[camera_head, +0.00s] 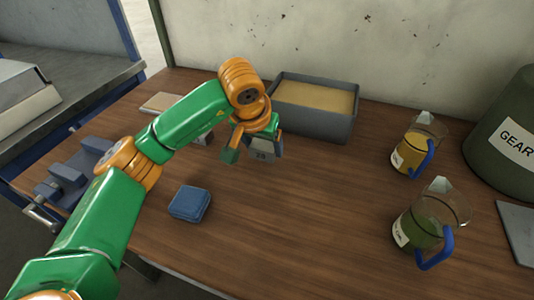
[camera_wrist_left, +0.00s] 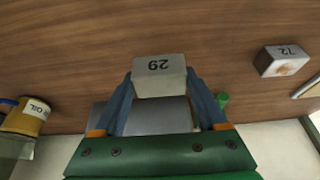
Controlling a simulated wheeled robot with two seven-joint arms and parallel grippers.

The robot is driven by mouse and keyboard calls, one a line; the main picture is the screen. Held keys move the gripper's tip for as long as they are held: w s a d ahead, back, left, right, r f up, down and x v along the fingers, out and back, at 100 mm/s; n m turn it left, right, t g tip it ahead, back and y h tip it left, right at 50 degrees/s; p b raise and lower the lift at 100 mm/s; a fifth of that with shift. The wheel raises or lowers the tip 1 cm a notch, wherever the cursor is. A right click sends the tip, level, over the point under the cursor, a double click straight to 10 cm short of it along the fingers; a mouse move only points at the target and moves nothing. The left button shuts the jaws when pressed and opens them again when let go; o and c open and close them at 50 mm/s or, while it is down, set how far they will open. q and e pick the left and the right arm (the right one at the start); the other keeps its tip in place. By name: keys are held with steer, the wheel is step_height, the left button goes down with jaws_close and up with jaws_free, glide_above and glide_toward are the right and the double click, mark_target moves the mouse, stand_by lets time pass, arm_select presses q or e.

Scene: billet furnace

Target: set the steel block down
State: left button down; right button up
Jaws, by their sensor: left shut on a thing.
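The steel block (camera_head: 264,152), a grey block with a dark number on its face, is between the fingers of my left gripper (camera_head: 256,146). In the left wrist view the steel block (camera_wrist_left: 158,76) is pinched between the two blue-grey fingers of the left gripper (camera_wrist_left: 159,84). It is in front of the sand-filled grey bin (camera_head: 305,123). I cannot tell whether its underside touches the wooden table (camera_head: 300,220). My right gripper is not in view.
Another numbered block (camera_wrist_left: 287,60) lies apart on the table. A blue folded cloth-like item (camera_head: 190,203) lies nearer the front. Two jugs, one yellow (camera_head: 412,154) and one green (camera_head: 424,232), stand right, before a drum (camera_head: 505,135). A vise (camera_head: 72,180) is left. The table's middle is clear.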

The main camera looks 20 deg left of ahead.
mark_target(265, 158)
arm_select(q)
steer(key=f, duration=0.1)
steer(key=f+p, duration=0.1)
steer(key=f, duration=0.1)
steer(key=shift+w+d+f, duration=0.2)
steer(key=shift+w+f, duration=0.05)
steer(key=shift+f, duration=0.2)
steer(key=shift+f, duration=0.2)
jaws_free()
steer(key=shift+s+r, duration=0.1)
steer(key=shift+r, duration=0.1)
